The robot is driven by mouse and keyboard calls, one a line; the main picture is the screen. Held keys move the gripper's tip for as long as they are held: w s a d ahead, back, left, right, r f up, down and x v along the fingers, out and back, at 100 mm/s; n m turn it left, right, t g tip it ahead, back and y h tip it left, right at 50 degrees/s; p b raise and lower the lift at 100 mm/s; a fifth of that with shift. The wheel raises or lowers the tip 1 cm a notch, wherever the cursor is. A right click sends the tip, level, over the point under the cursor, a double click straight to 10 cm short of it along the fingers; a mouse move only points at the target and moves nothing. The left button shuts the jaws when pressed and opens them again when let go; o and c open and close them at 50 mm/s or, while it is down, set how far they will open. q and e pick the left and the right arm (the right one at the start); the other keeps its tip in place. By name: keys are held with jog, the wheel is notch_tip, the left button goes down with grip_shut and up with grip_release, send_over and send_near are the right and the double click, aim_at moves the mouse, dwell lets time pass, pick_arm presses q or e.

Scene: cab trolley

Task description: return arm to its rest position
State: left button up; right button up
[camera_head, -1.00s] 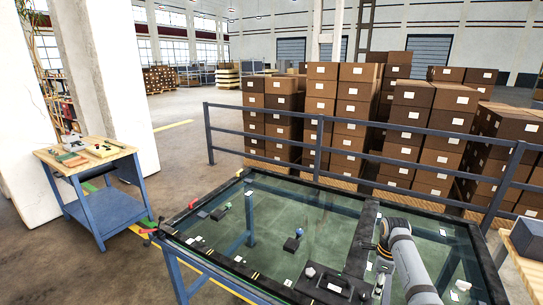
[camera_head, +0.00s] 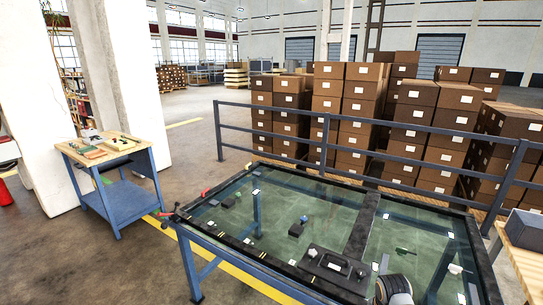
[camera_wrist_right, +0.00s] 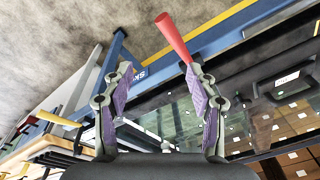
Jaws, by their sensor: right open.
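My right arm (camera_head: 393,289) shows only as a grey link at the bottom edge of the head view, over the near side of the glass-topped table (camera_head: 270,277). My right gripper (camera_wrist_right: 158,78) is open in the right wrist view, its two purple-padded fingers apart with nothing between the pads. A red tapered thing (camera_wrist_right: 172,36) shows beyond the right-hand fingertip; I cannot tell whether it touches. My left gripper is in neither view.
A black case (camera_head: 335,266) and several small items lie on the glass table. A blue workbench (camera_head: 115,190) stands left. A railing (camera_head: 400,154) and stacked cartons (camera_head: 345,110) are behind. A wooden-topped table (camera_head: 522,262) is at right. Floor between workbench and glass table is open.

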jog(key=s+a+r+n+t, duration=0.1)
jog(key=s+a+r+n, duration=0.2)
jog(key=s+n, duration=0.5)
jog(key=s+a+r+n+t, duration=0.1)
jog(key=s+a+r+n, duration=0.4)
jog(key=s, duration=0.6)
jog(key=s+d+f+n+g+b, duration=0.1)
jog(key=d+f, duration=0.1)
jog(key=f, duration=1.4)
jog(key=s+d+f, duration=0.2)
jog(key=f, duration=1.4)
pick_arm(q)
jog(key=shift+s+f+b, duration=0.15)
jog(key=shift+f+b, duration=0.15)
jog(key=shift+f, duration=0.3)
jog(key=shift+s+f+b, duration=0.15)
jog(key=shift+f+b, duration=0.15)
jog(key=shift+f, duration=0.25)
pick_arm(e)
jog(key=s+d+f+g, duration=0.1)
jog(key=s+f, duration=1.4)
jog(key=s, duration=0.2)
jog(key=shift+s+f, duration=0.2)
jog(key=shift+s, duration=0.05)
jog(key=shift+d, duration=0.15)
